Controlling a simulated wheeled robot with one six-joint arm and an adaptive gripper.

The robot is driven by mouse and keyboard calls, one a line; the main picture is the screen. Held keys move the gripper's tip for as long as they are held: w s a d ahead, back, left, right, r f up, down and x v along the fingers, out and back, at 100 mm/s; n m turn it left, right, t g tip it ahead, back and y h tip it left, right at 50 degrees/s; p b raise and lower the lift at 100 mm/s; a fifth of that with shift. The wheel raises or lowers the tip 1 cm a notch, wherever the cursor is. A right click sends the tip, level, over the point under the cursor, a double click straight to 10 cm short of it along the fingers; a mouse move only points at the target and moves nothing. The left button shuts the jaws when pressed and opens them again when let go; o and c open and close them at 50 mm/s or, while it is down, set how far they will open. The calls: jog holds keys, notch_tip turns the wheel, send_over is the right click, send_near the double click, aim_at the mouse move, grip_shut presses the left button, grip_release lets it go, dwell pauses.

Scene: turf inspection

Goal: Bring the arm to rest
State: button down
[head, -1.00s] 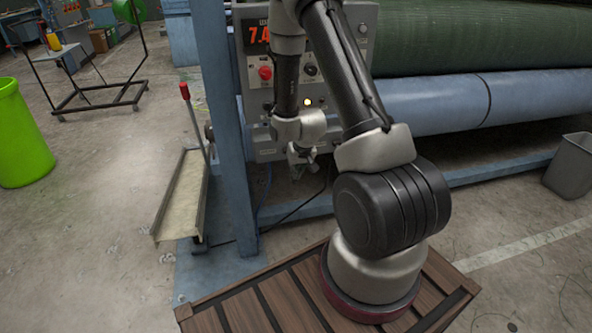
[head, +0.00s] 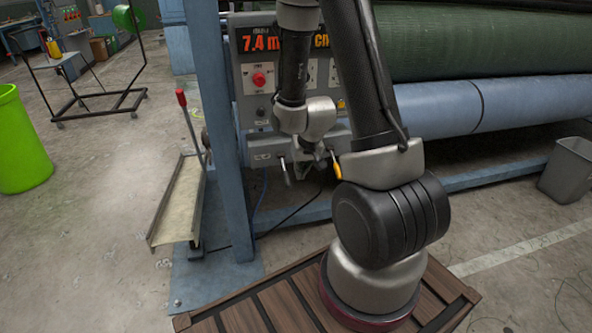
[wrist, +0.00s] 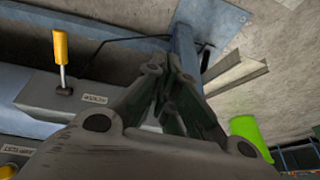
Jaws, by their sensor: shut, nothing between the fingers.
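My arm is folded in front of the grey control panel (head: 262,98) in the head view. My gripper (head: 287,174) hangs below its wrist at the panel's lower edge, small and partly hidden by my arm. In the wrist view my gripper (wrist: 172,75) has its fingers drawn together with nothing between them. A yellow-handled lever (wrist: 61,52) stands on a labelled grey box left of the fingers, apart from them. Its yellow handle (head: 336,166) shows beside my arm in the head view.
The panel has a red knob (head: 259,79) and a lit red display (head: 262,43), partly covered by my arm. A blue post (head: 222,130) and a red-tipped lever (head: 182,98) stand left. Green turf roll (head: 450,45) lies behind. A green bin (head: 18,140) stands far left on open floor.

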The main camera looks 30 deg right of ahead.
jog(key=shift+s+a+r, duration=0.15)
jog(key=shift+s+r, duration=0.35)
jog(key=shift+s, duration=0.2)
jog(key=s+a+r+n+g, duration=0.15)
jog(key=s+g, duration=0.25)
jog(key=s, duration=0.5)
jog(key=s+r+t, duration=0.1)
jog(key=s+r, duration=0.2)
jog(key=r, duration=0.6)
jog(key=s+a+r+n+t, duration=0.1)
jog(key=s+r, duration=0.3)
jog(key=r, duration=0.5)
jog(key=s+a+r+t, duration=0.1)
jog(key=s+r, duration=0.3)
jog(key=r, duration=0.5)
jog(key=shift+a+t, duration=0.15)
jog(key=shift+t, duration=0.35)
jog(key=shift+s+n, duration=0.15)
jog(key=shift+n, duration=0.1)
